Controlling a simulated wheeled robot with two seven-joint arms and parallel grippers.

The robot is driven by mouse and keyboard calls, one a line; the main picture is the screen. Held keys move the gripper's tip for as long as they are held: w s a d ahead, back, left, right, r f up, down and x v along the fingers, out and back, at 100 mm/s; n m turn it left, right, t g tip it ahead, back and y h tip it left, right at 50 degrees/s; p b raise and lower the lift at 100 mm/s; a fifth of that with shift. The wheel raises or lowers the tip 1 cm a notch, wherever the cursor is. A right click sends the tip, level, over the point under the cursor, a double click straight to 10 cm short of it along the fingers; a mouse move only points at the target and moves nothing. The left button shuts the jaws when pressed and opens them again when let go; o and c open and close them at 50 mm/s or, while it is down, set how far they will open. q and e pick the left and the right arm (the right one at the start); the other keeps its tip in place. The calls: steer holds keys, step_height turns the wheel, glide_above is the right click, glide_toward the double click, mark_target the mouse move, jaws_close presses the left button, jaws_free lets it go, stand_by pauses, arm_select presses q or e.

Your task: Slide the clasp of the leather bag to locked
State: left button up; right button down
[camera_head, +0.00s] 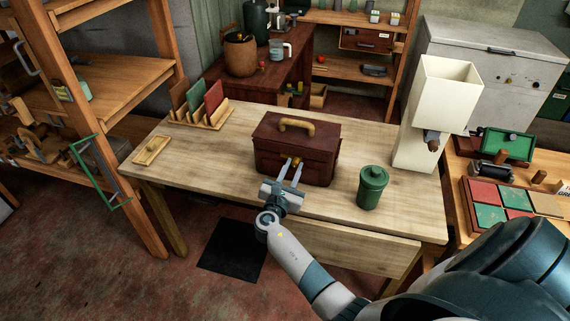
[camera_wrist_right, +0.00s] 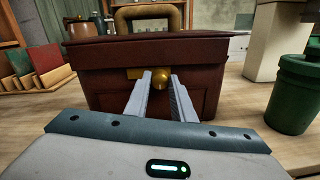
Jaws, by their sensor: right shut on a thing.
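The leather bag (camera_head: 318,163) is dark reddish brown with a tan handle (camera_head: 297,124) on top. It stands upright on the wooden table, and its front fills the middle of the right wrist view (camera_wrist_right: 215,60). The brass clasp (camera_wrist_right: 160,78) is on the bag's front, a plate with a round knob. My right gripper (camera_head: 293,172) is at the bag's front. In the wrist view its two fingers (camera_wrist_right: 160,85) reach up to the knob, one on each side, and are shut on it. My left gripper is not in view.
The wooden table (camera_head: 220,150) also carries a green lidded canister (camera_head: 371,188) right of the bag, a cream dispenser (camera_head: 435,110) at the right end, a file rack (camera_head: 203,108) and a small wooden tray (camera_head: 151,150) at left. Bare tabletop lies left of the bag.

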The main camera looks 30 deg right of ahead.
steer(key=c, duration=1.5)
jaws_free()
steer(key=shift+d, duration=0.15)
steer(key=shift+s, duration=0.1)
steer(key=shift+s+a+f, duration=0.1)
steer(key=shift+s+a, duration=0.15)
steer(key=shift+a, duration=0.25)
arm_select(q)
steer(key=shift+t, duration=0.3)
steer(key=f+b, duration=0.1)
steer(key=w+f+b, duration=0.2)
steer(key=b, duration=0.1)
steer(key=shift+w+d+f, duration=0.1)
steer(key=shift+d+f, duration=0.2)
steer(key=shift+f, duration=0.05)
arm_select(e)
steer(key=v, duration=1.6)
steer(key=shift+s, duration=0.15)
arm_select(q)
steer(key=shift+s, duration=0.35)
